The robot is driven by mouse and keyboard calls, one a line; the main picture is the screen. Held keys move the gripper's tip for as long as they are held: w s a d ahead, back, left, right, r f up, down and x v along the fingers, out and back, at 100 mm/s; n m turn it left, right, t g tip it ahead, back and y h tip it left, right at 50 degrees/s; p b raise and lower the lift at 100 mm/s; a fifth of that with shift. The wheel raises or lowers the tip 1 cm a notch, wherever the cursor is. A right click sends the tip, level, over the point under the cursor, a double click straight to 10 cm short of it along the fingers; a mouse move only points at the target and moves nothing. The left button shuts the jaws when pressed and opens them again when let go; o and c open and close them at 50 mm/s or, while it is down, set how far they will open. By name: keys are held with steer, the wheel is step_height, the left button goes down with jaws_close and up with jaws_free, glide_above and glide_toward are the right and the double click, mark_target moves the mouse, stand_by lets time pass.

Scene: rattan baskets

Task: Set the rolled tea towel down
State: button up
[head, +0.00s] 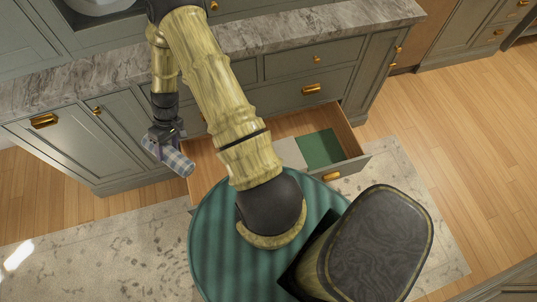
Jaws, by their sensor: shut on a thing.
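The rolled tea towel (170,157) is a blue and white checked roll, seen in the head view left of centre. My gripper (163,140) is shut on it and points down from my arm. The towel is held tilted, its right end lower, in front of the cabinet and close to the left side of an open drawer (348,164). The fingertips are small and partly hidden by the towel. I cannot tell the exact height of the towel above the floor.
A grey marble countertop (275,35) runs above the cabinets. A patterned rug (110,235) covers the floor below, with wooden floor (455,130) clear at right.

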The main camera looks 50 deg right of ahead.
steer(key=w+d+f+n+h+b, duration=0.1)
steer(key=d+f+n+h+b, duration=0.2)
steer(key=f+n+b, duration=0.7)
steer(key=w+d+f+n+h+b, duration=0.2)
steer(key=d+f+n+b, duration=0.5)
steer(key=f+b, duration=1.3)
steer(key=w+d+f+n+g+h+b, duration=0.1)
steer(key=d+f+n+h+b, duration=0.3)
steer(key=f+n+b, duration=0.8)
step_height(320, 180, down, 8)
steer(key=d+b, duration=0.1)
steer(key=b, duration=0.2)
steer(key=shift+w+n+b, duration=0.2)
steer(key=shift+n+b, duration=0.1)
steer(key=shift+d, duration=0.1)
